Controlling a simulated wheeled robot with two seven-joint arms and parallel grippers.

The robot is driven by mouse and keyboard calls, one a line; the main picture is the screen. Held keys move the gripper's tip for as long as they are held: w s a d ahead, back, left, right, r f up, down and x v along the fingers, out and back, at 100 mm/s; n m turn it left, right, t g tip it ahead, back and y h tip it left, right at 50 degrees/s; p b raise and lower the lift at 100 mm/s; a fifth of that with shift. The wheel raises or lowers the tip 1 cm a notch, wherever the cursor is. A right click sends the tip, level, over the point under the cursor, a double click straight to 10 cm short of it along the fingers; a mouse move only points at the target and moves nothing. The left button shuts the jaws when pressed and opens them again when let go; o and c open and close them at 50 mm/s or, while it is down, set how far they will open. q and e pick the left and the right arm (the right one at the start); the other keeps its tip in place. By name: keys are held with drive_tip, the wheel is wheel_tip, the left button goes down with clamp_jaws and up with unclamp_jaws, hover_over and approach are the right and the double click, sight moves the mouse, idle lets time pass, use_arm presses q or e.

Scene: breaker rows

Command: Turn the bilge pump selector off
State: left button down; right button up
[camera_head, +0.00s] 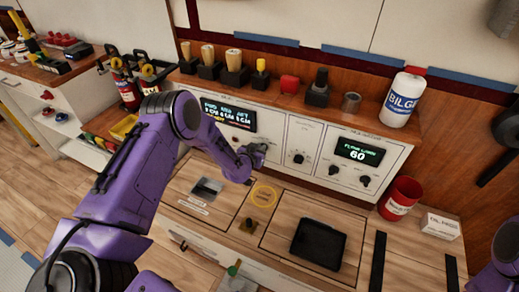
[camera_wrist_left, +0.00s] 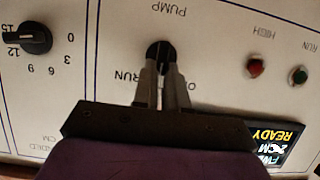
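The bilge pump selector (camera_wrist_left: 160,52) is a round black knob on the white panel, upside down in the left wrist view. "PUMP" is printed on one side of it and "RUN" on the other; a second label beginning with "O" is partly hidden by a finger. My left gripper (camera_wrist_left: 162,75) has its two fingers close together on the knob's grip, with only a narrow gap between them. The knob's pointer is hidden by the fingers. In the head view my left gripper (camera_head: 260,150) is against the panel's front, covering the selector. My right gripper is out of view.
A white bilge bottle (camera_head: 402,98) and several handled tools stand on the shelf above.

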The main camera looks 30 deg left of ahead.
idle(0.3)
use_arm(q)
drive_tip(key=shift+a+f+n+t+h+b, duration=0.15)
drive_tip(key=shift+a+n+h+b, duration=0.1)
drive_tip(key=shift+n+h+b, duration=0.7)
drive_tip(key=shift+a+f+n+t+h+b, duration=0.1)
drive_tip(key=shift+a+n+t+h+b, duration=0.25)
drive_tip(key=shift+n+b, duration=1)
drive_tip(key=shift+a+f+n+h+b, duration=0.15)
drive_tip(key=shift+n+h+b, duration=0.65)
drive_tip(key=shift+b, duration=0.7)
drive_tip(key=shift+r, duration=0.15)
drive_tip(key=c, duration=1.3)
unclamp_jaws()
drive_tip(key=shift+o, duration=0.7)
drive_tip(key=shift+w, duration=0.1)
